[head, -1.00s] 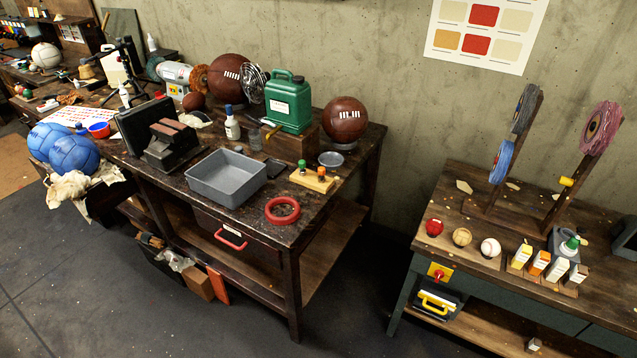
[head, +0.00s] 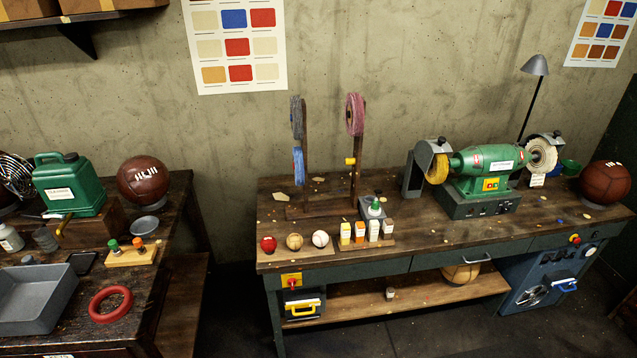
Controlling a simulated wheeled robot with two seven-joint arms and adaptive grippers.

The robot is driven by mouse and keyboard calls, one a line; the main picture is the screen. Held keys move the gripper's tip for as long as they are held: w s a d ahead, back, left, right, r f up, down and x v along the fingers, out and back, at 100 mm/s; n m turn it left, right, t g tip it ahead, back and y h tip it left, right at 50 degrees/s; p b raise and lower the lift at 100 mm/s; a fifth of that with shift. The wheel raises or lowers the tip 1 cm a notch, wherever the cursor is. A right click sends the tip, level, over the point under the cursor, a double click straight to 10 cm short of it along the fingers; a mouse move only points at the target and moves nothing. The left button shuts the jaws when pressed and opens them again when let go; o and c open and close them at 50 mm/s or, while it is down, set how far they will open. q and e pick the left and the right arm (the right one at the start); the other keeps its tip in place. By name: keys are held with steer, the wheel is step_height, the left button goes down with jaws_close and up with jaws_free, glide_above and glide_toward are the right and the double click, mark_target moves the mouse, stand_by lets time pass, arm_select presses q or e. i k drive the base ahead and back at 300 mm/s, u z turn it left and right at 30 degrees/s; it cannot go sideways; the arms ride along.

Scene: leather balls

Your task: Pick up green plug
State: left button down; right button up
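A small green plug (head: 113,245) stands upright at the left end of a light wooden block (head: 128,259). An orange plug (head: 139,244) stands beside it on the same block. The block lies on the dark wooden workbench (head: 160,300) at the left of the head view. Neither of my grippers shows in this view.
Around the block are a grey tray (head: 35,300), a red ring (head: 110,304), a small metal dish (head: 145,226), a green canister (head: 70,185) and a brown ball (head: 143,180). A gap separates this bench from the second workbench (head: 400,255), which carries a green grinder (head: 487,165).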

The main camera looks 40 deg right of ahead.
mark_target(376, 208)
steer(key=z, duration=1.85)
steer(key=k, duration=0.9)
steer(key=z, duration=1.55)
steer(key=i, duration=3.6)
steer(key=u, duration=1.1)
steer(key=i, duration=0.85)
steer(key=u, duration=0.95)
